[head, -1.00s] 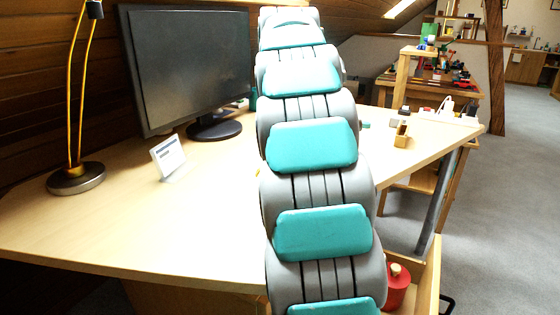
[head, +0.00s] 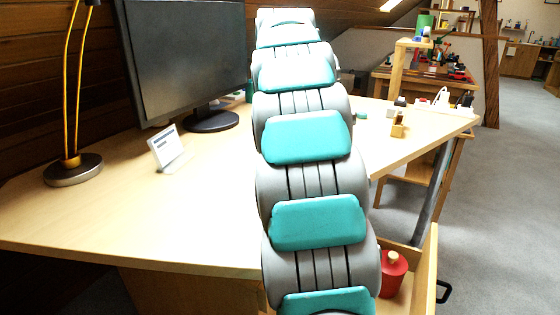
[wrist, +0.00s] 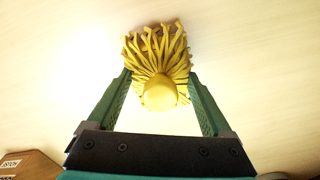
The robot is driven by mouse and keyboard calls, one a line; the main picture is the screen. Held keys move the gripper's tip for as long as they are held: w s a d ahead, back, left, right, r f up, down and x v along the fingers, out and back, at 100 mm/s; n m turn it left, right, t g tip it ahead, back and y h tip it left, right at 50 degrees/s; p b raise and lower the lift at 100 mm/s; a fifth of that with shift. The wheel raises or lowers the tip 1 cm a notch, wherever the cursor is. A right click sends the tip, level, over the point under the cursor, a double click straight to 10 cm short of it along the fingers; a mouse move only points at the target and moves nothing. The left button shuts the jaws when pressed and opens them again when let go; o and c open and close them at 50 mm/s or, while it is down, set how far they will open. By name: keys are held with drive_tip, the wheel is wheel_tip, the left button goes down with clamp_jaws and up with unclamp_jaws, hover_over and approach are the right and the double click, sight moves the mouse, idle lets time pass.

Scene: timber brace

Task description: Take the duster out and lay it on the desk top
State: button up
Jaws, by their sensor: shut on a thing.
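In the wrist view the duster (wrist: 160,60) has a yellow round knob and a fan of yellow strands. It sits between the two green fingers of my gripper (wrist: 158,88), which is shut on it. Behind it is the pale wooden desk top (wrist: 60,70); I cannot tell whether the duster touches it. In the head view the desk top (head: 120,225) is broad and pale, and my arm hides the duster and gripper. An open wooden drawer (head: 431,265) stands below the desk's right side, with a red knobbed container (head: 393,275) in it.
A monitor (head: 190,60), a lamp (head: 73,170) and a small white display stand (head: 167,150) stand on the left part. Small wooden items (head: 398,125) and a white power strip (head: 440,108) lie at the right. The front left desk top is clear.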

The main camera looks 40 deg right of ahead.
drive_tip(key=shift+f, duration=0.35)
drive_tip(key=o, duration=1.3)
